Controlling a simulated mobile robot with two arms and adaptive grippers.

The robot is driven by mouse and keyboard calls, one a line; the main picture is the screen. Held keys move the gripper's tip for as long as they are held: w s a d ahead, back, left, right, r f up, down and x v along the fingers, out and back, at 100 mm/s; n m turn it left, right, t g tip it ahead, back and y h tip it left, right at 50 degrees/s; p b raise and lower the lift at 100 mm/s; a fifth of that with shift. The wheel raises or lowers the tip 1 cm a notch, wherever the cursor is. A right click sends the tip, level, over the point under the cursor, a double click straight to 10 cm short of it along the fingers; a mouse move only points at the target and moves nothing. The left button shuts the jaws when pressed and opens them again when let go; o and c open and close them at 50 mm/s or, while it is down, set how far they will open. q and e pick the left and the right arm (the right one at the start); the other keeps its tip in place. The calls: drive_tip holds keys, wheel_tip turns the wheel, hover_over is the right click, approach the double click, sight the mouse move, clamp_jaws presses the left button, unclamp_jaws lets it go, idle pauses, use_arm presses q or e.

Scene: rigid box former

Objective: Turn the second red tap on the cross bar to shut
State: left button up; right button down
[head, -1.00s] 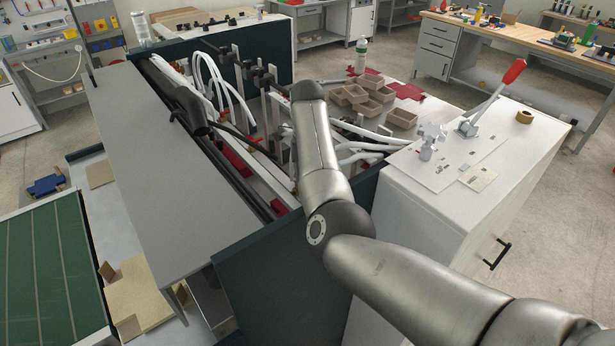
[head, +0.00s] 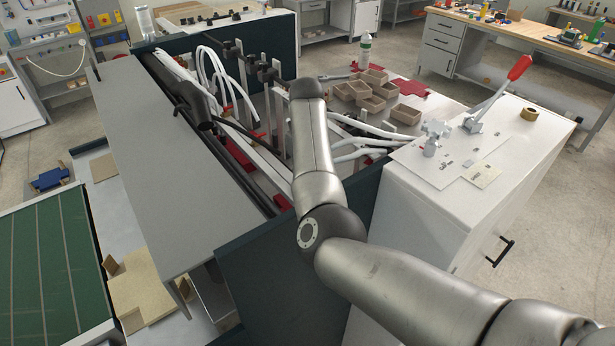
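My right arm comes in from the lower right and reaches over the open machine. Its forearm (head: 315,150) points away from me, and its gripper is hidden beyond the wrist end. My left gripper is not in view. Inside the machine, black fittings (head: 268,74) sit on upright metal posts, with white hoses (head: 212,75) beside them. Small red parts show low in the machine, among them a red block (head: 238,154) left of my forearm. I cannot tell which part is the second red tap or whether it is open, as my arm covers part of the area.
A grey cover panel (head: 175,165) and a dark front wall (head: 270,275) edge the machine. A white cabinet (head: 440,215) with a red-handled lever (head: 500,92) stands right. A black cylinder (head: 196,105) sits left of the hoses.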

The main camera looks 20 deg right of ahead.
drive_tip(key=shift+w+r, duration=0.15)
drive_tip(key=shift+r, duration=0.05)
drive_tip(key=c, duration=1.5)
unclamp_jaws()
drive_tip(key=shift+f, duration=0.1)
drive_tip(key=shift+c, duration=0.2)
wheel_tip(320, 180, up, 12)
